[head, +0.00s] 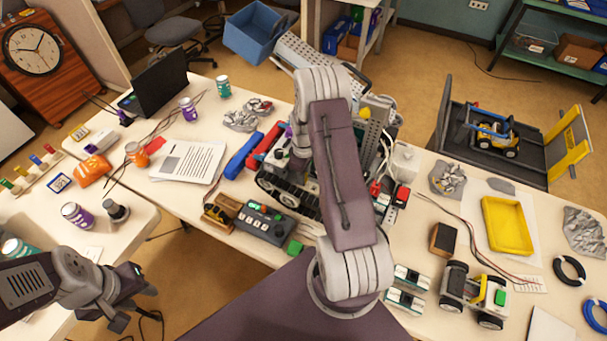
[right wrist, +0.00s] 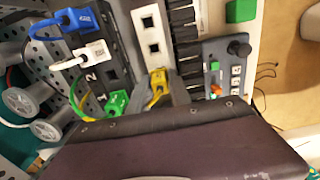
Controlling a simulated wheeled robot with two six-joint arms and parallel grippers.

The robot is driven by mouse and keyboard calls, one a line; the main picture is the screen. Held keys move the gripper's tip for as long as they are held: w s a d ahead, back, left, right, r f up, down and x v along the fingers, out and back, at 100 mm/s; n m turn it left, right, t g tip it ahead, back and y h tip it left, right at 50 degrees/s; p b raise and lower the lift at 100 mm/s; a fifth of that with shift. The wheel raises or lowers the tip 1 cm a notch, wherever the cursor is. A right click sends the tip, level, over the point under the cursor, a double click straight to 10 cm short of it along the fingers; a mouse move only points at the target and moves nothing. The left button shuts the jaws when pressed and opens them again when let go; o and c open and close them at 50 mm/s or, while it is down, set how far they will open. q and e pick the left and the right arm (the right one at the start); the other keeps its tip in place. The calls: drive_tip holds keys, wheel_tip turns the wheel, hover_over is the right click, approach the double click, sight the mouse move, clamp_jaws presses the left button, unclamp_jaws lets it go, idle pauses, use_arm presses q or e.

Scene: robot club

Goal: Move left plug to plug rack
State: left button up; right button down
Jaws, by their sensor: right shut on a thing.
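In the right wrist view, my right gripper (right wrist: 160,88) is shut on the yellow plug (right wrist: 157,76), which has a yellow wire. A blue plug (right wrist: 78,19), a white plug (right wrist: 92,54) and a green plug (right wrist: 117,102) sit along a dark numbered panel (right wrist: 118,50) beside it. A pale strip with square dark holes (right wrist: 146,33) is just above the gripper; it may be the plug rack, but I cannot tell. In the head view my right arm hides much of the tracked robot (head: 275,185). My left gripper (head: 128,300) is open and empty at lower left.
A control box with a joystick (head: 265,222) and a green block (head: 295,247) stand in front of the tracked robot. A small wheeled car (head: 472,295) and a yellow tray (head: 507,226) are at right. Papers (head: 188,160) lie at left.

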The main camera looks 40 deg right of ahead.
drive_tip(key=shift+f+b, duration=0.5)
drive_tip(key=shift+f, duration=0.4)
idle(0.7)
drive_tip(key=c, duration=1.1)
unclamp_jaws()
drive_tip(key=shift+r+p, duration=2.9)
drive_tip(key=shift+r, duration=0.7)
drive_tip(key=shift+f, duration=0.1)
